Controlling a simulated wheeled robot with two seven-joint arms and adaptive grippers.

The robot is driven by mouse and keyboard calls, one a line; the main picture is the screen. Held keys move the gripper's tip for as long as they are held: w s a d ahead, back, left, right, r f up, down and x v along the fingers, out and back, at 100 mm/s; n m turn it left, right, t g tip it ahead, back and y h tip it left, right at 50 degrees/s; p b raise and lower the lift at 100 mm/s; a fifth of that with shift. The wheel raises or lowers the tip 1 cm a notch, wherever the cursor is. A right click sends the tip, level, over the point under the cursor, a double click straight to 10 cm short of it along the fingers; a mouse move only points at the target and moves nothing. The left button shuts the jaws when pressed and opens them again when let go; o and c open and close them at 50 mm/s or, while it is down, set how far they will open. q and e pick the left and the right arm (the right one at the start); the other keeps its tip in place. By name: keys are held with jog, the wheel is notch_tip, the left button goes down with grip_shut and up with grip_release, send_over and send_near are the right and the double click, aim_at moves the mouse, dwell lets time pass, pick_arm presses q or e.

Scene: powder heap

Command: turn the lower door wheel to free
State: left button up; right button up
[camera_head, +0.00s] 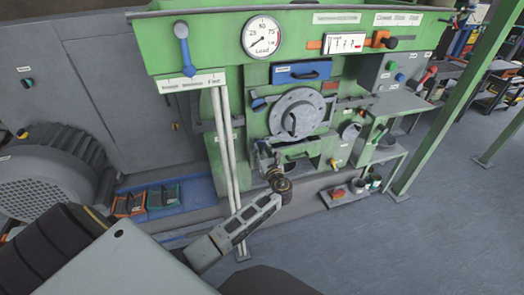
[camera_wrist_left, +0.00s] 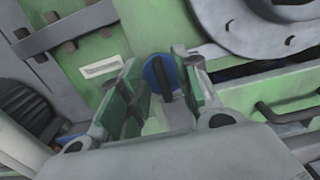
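The green machine has a round grey door (camera_head: 312,104) with a handle across it. The door's edge shows at the upper right of the left wrist view (camera_wrist_left: 210,17). A blue wheel (camera_wrist_left: 158,72) with a dark bar shows between my left gripper's fingertips in the left wrist view. My left gripper (camera_wrist_left: 160,90) is open, with green-padded fingers on both sides of the wheel; I cannot tell whether they touch it. In the head view my left gripper (camera_head: 264,158) is just below the round door and hides most of the lower wheel. My right gripper is not in view.
A blue drawer-like panel (camera_head: 300,71) and a load gauge (camera_head: 263,37) are above the door. Pale vertical rods (camera_head: 222,150) stand left of my gripper. A side table (camera_head: 398,103) stands right. Blue floor (camera_head: 430,230) is clear at lower right.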

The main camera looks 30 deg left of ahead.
pick_arm(q)
jog(key=shift+w+a, duration=0.15)
jog(key=shift+a, duration=0.05)
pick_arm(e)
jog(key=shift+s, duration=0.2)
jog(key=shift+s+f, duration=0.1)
pick_arm(q)
grip_shut()
